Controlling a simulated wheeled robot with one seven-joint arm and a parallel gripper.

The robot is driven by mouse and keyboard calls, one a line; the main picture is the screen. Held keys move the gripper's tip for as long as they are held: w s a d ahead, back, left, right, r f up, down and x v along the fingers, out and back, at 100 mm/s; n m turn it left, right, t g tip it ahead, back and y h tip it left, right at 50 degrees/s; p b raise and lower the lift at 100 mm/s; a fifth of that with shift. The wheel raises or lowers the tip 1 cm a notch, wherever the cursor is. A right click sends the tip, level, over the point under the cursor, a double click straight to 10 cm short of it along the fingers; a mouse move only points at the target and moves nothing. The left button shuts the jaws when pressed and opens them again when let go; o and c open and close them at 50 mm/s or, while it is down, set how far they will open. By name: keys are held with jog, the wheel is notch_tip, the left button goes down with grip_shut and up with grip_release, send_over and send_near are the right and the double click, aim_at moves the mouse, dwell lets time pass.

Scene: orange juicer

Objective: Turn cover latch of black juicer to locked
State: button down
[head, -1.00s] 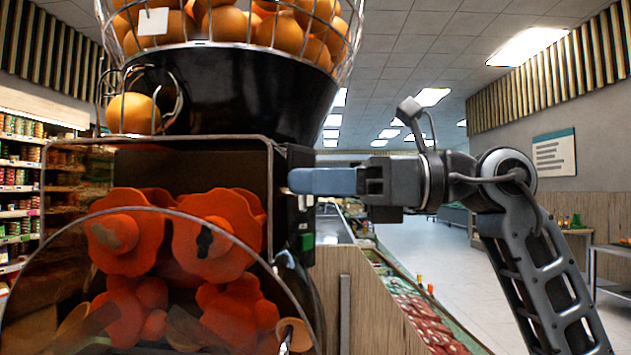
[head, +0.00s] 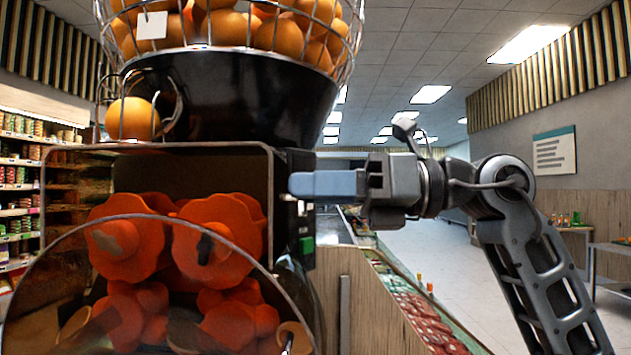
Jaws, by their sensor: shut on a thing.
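The black juicer (head: 222,230) fills the left of the head view, with orange-red pressing drums behind a clear curved front cover (head: 150,218). My gripper (head: 312,184) comes from the right, its blue-grey fingers level against the right side of the juicer housing. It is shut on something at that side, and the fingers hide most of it. A green button (head: 306,245) sits just below the fingers.
A wire basket of oranges (head: 240,25) tops the juicer, and one orange (head: 133,118) rests in the feed. A wooden counter (head: 340,300) and a produce display (head: 415,310) stand at right. The aisle (head: 450,260) beyond is open.

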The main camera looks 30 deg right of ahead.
jog(key=m+p, duration=0.1)
jog(key=m, duration=0.1)
jog(key=m+p, duration=0.1)
jog(key=m, duration=0.2)
jog(key=m+p, duration=0.2)
jog(key=shift+w+d, duration=0.2)
jog(key=shift+w, duration=0.05)
jog(key=m+p, duration=0.2)
jog(key=m, duration=0.1)
jog(key=m+p, duration=0.2)
jog(key=shift+w+d+f, duration=0.1)
jog(key=shift+f, duration=0.15)
jog(key=shift+f+m+p, duration=0.25)
jog(key=shift+m+p, duration=0.7)
jog(key=shift+m, duration=0.25)
jog(key=shift+f, duration=0.1)
jog(key=c, duration=1.2)
grip_release()
jog(key=shift+o, duration=0.2)
jog(key=b+v, duration=0.2)
jog(key=v, duration=0.5)
jog(key=shift+s+d, duration=0.25)
jog(key=shift+d, duration=0.05)
